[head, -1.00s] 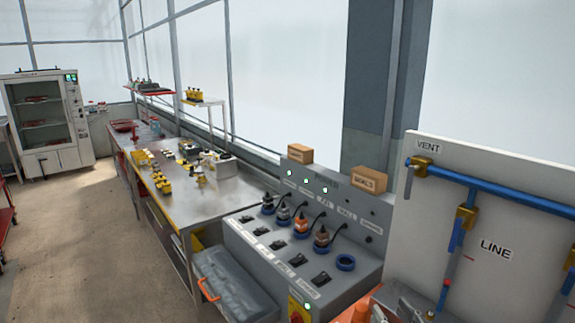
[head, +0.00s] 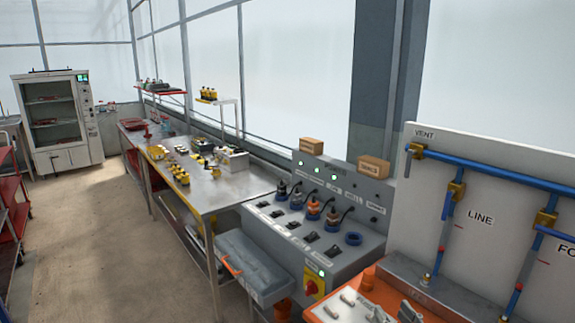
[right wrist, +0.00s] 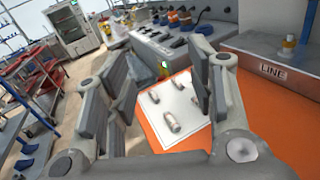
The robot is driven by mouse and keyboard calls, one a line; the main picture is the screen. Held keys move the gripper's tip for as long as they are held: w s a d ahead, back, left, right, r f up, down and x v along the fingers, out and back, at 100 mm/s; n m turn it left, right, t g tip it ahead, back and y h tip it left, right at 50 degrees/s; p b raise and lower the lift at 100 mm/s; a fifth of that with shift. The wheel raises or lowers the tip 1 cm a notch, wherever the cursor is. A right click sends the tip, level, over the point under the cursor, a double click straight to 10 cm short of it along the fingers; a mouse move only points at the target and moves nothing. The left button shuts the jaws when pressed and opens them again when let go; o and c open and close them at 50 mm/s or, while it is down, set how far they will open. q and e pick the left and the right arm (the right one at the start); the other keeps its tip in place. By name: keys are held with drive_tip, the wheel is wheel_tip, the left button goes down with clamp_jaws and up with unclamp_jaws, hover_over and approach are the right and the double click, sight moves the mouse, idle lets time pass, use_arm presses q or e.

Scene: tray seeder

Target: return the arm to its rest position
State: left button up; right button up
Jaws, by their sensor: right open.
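My right gripper (head: 410,312) shows only in part at the bottom edge of the head view, over the orange bench. In the right wrist view the right gripper (right wrist: 163,88) is open, its two grey fingers wide apart with nothing between the pads. Beyond the fingers lies a white plate (right wrist: 158,92) with several small metal fittings, on the orange bench top (right wrist: 285,128). My left gripper is in neither current view.
A grey control console (head: 285,240) with switches and plugged connectors stands left of the orange bench. A white panel (head: 470,170) with blue pipes rises behind the bench. A steel table (head: 225,190) and a glass-front cabinet (head: 58,115) stand farther left. The floor (head: 110,250) is open.

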drive_tip(key=s+d+f+m+g+h, duration=0.3)
drive_tip(key=s+f+m+g+h, duration=0.55)
drive_tip(key=m, duration=1.45)
drive_tip(key=s+a+f+m+g+y, duration=0.25)
drive_tip(key=s+m, duration=0.45)
drive_tip(key=s, duration=0.4)
drive_tip(key=s+a+f+m+g+y, duration=0.2)
drive_tip(key=s+a+f+m+g, duration=0.3)
drive_tip(key=s, duration=0.6)
wheel_tip(320, 180, down, 30)
drive_tip(key=d+b, duration=0.2)
drive_tip(key=b, duration=0.3)
use_arm(q)
wheel_tip(320, 180, down, 10)
drive_tip(key=b, duration=0.5)
drive_tip(key=shift+w+d, duration=0.25)
drive_tip(key=shift+w, duration=0.2)
use_arm(e)
drive_tip(key=s+d+f, duration=0.3)
drive_tip(key=s+f, duration=1.4)
drive_tip(key=f, duration=0.4)
drive_tip(key=shift+s+f, duration=0.2)
drive_tip(key=shift+f, duration=0.05)
